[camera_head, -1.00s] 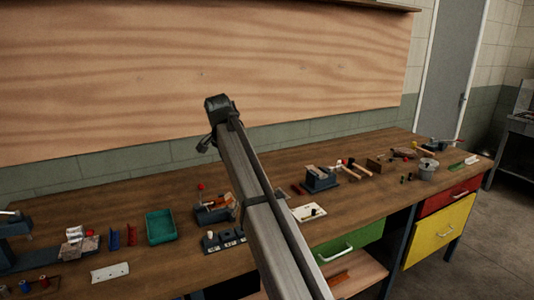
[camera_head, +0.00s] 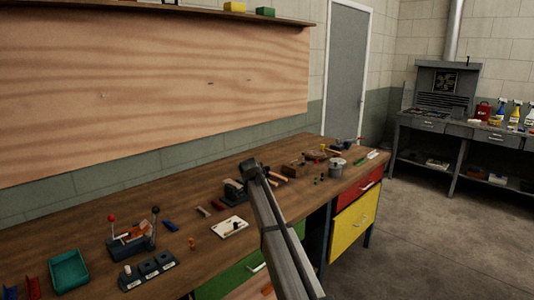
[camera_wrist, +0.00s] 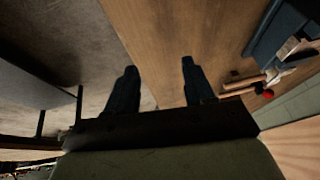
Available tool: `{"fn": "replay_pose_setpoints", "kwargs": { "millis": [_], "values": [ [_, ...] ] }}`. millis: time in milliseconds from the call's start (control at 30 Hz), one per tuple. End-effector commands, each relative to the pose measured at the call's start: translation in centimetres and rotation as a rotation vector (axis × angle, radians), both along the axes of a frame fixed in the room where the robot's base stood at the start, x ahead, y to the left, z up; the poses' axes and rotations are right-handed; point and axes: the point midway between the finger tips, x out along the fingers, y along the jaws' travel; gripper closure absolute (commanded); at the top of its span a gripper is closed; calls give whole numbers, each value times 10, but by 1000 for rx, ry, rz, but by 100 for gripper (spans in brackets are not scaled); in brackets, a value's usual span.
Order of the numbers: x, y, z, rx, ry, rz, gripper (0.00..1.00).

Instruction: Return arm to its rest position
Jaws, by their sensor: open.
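My gripper (camera_wrist: 159,65) shows in the wrist view with its two dark fingers spread wide apart and nothing between them. Below and beyond the fingers are the wooden workbench top (camera_wrist: 165,40), its edge and the grey floor. In the head view my grey arm rises from the bottom centre-right, and its dark upper end is in front of the workbench (camera_head: 75,228). That end overlaps a small dark vise (camera_head: 233,190) in the picture. I cannot tell the gap between them. The fingers cannot be made out in the head view.
On the bench are a teal tray (camera_head: 68,271), a dark fixture with red and black knobs (camera_head: 131,238), a white plate (camera_head: 229,227) and a grey pot (camera_head: 337,167). Open floor (camera_head: 420,235) lies right.

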Motion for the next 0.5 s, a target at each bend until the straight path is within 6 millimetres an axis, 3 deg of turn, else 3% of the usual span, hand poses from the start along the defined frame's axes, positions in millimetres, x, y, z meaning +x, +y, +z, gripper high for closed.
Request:
{"fn": "replay_pose_setpoints", "kwargs": {
  "millis": [33,100,300,500],
  "values": [
    [5,-29,-14,-3,0,-35,47],
    [10,-63,-28,-4,-4,-80,47],
    [14,-141,-68,-11,-5,-172,47],
    [-15,-159,-130,-25,65,-134,47]
  ]
}}
